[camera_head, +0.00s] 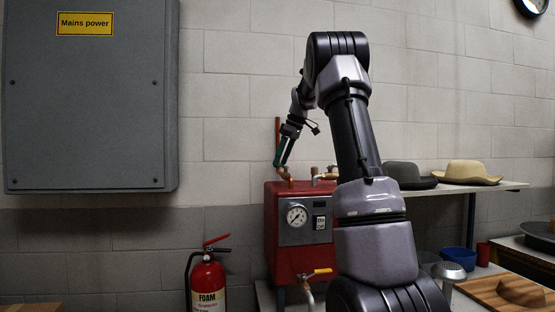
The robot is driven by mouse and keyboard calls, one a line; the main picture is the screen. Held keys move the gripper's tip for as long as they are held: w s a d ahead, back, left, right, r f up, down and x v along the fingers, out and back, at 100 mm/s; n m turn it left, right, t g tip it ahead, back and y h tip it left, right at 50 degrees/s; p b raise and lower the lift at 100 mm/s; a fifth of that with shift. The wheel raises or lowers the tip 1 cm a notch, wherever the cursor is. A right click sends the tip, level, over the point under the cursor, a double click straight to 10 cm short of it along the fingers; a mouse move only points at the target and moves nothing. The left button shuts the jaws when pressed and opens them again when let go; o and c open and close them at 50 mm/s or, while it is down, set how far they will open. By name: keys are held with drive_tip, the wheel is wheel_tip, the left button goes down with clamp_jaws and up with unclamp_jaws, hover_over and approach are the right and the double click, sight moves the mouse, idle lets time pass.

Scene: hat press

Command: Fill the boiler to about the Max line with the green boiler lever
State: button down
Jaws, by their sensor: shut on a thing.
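The red boiler (284,255) stands against the wall in the middle of the view, partly hidden by my arm. The green boiler lever (279,155) shows as a thin green strip above the boiler's top, next to brass and copper pipe fittings. My gripper (282,160) points down at it and is shut on it; the jaws are small and dark here. A round dial gauge (297,215) is on the boiler's grey front panel, with a small white-and-black level window (320,222) to its right. The Max line and water level are too small to read.
A grey Mains power box (85,100) hangs at left. Hats (466,172) sit on a shelf at right, above a blue bowl (457,258).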

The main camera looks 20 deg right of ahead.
drive_tip(key=shift+s+d+f+n+g+y, duration=0.1)
drive_tip(key=shift+s+d+n+g+y, duration=0.2)
drive_tip(key=shift+n, duration=0.55)
drive_tip(key=shift+s+d+f+n+g+y, duration=0.1)
drive_tip(key=shift+d+n+g, duration=0.2)
drive_tip(key=shift+d+n, duration=0.45)
drive_tip(key=shift+s+d+n+g+y, duration=0.2)
drive_tip(key=shift+n+g, duration=0.1)
drive_tip(key=shift+n, duration=0.7)
unclamp_jaws()
drive_tip(key=shift+d+r, duration=0.1)
drive_tip(key=shift+r, duration=0.05)
drive_tip(key=v, duration=1)
drive_tip(key=shift+r, duration=0.25)
drive_tip(key=shift+d, duration=0.1)
